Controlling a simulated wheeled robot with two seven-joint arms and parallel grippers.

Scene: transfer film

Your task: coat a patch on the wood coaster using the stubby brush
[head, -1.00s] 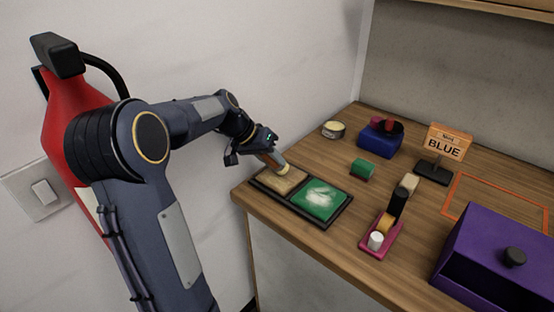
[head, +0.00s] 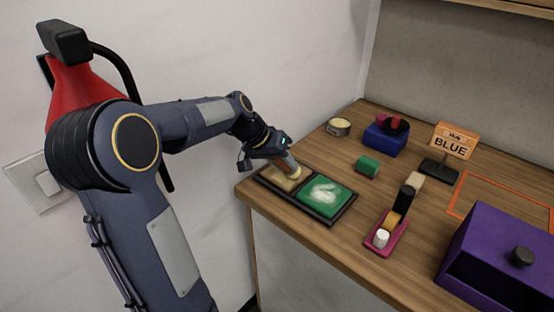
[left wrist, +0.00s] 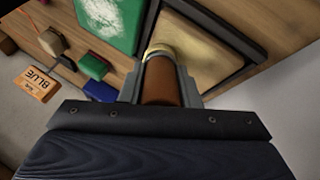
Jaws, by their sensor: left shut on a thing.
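My left gripper (head: 280,157) is shut on the stubby brush (head: 290,167), which has a brown handle and a pale tip. The brush is tilted, tip down, over a tan panel (head: 272,174), which looks like the wood coaster, in a black frame. In the left wrist view, the brush (left wrist: 163,82) overlaps the panel (left wrist: 205,50) near its border with the green panel. I cannot tell whether the tip touches it. The green panel (head: 338,204) beside it carries a whitish patch; it also shows in the left wrist view (left wrist: 88,10). My right gripper is not in view.
A pink holder (head: 380,244) with several small pieces stands right of the frame. Behind are a green block (head: 367,165), a blue box (head: 383,142), a round tin (head: 339,126) and a "BLUE" sign (head: 453,142). A purple box (head: 490,245) stands at right. The table's edge is close to the frame.

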